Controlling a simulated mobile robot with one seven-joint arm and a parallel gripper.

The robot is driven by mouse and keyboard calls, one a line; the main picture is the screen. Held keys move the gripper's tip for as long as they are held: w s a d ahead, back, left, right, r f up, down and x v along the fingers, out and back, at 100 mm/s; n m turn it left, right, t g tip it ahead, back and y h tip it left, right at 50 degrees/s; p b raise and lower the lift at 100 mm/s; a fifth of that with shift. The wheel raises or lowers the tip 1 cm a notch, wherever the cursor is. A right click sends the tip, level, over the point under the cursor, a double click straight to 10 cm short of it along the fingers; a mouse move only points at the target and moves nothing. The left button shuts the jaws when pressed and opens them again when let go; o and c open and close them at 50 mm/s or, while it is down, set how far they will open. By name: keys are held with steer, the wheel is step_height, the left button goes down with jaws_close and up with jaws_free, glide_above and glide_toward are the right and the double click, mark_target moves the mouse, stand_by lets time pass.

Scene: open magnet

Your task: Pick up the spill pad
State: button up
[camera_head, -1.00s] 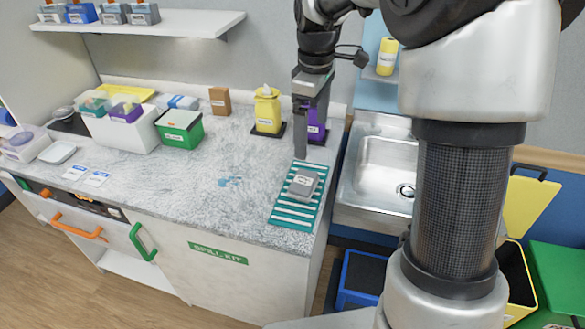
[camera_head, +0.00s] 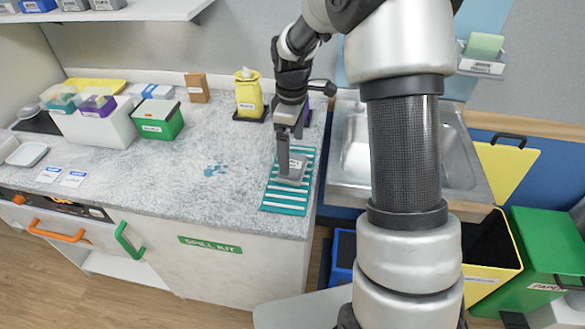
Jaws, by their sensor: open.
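The spill pad appears to be the small grey block (camera_head: 293,180) lying on the teal and white striped mat (camera_head: 284,207) near the counter's right end. My gripper (camera_head: 286,172) points down at the block from above and covers part of it. The jaws are open; I cannot tell whether the fingers straddle the block or touch it. A blue spill (camera_head: 215,170) lies on the counter to the left of the mat.
A yellow bottle (camera_head: 249,93) stands behind on a dark base, with a purple one mostly hidden by my arm. A green box (camera_head: 158,119) and white bin (camera_head: 95,126) stand left. The sink (camera_head: 352,160) is right of the counter. The middle counter is clear.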

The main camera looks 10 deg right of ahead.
mark_target(293, 164)
steer(key=shift+w+d+f, duration=0.1)
steer(key=shift+d+f, duration=0.05)
steer(key=shift+f, duration=2.7)
steer(key=c, duration=1.1)
step_height(293, 164, up, 10)
steer(key=shift+r, duration=0.1)
